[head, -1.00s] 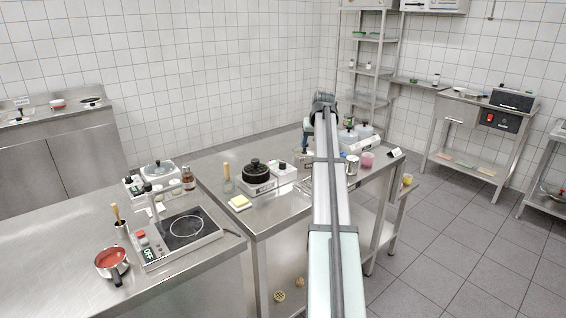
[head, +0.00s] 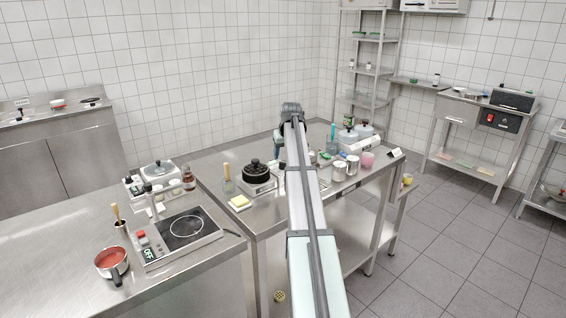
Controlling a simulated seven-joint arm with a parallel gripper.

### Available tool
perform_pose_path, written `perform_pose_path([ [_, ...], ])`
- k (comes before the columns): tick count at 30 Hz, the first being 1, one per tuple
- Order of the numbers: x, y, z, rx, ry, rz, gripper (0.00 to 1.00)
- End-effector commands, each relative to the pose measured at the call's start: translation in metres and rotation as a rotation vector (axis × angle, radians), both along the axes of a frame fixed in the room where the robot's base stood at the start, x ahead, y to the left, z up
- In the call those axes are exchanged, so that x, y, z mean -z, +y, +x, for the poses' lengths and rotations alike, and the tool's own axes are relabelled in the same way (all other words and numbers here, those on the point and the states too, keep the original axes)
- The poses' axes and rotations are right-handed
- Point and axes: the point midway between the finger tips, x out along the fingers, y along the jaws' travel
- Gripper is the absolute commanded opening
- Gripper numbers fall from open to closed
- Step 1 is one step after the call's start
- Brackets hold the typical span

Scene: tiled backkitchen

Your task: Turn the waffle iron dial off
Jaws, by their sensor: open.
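A round black-lidded appliance on a pale base (head: 257,174), which looks like the waffle iron, stands on the middle steel table. Its dial is too small to make out. My gripper (head: 281,162) is at the far end of my arm, just right of this appliance and above the table. It is open and appears empty, though its fingers are small and partly hidden. A small white box seen earlier right of the appliance is now mostly covered by my arm and gripper. I cannot tell whether the gripper touches anything.
Left of the appliance are a yellow block on a white dish (head: 240,202) and a wooden-handled tool (head: 227,172). Metal cans (head: 339,171), a pink cup (head: 367,159) and a white unit with pots (head: 357,138) stand right of my arm. A hotplate (head: 182,229) is on the left counter.

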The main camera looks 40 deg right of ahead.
Motion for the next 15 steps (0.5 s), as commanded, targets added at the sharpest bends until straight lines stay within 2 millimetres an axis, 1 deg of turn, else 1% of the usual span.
perform_pose_path([
  [1, 0.009, -0.002, 0.004, 0.0, 0.001, 0.0, 0.58],
  [6, 0.031, -0.005, 0.012, 0.0, 0.001, 0.0, 0.58],
  [12, 0.046, -0.008, 0.018, 0.001, 0.0, 0.0, 0.58],
  [15, 0.049, -0.008, 0.019, 0.001, 0.0, 0.0, 0.58],
])
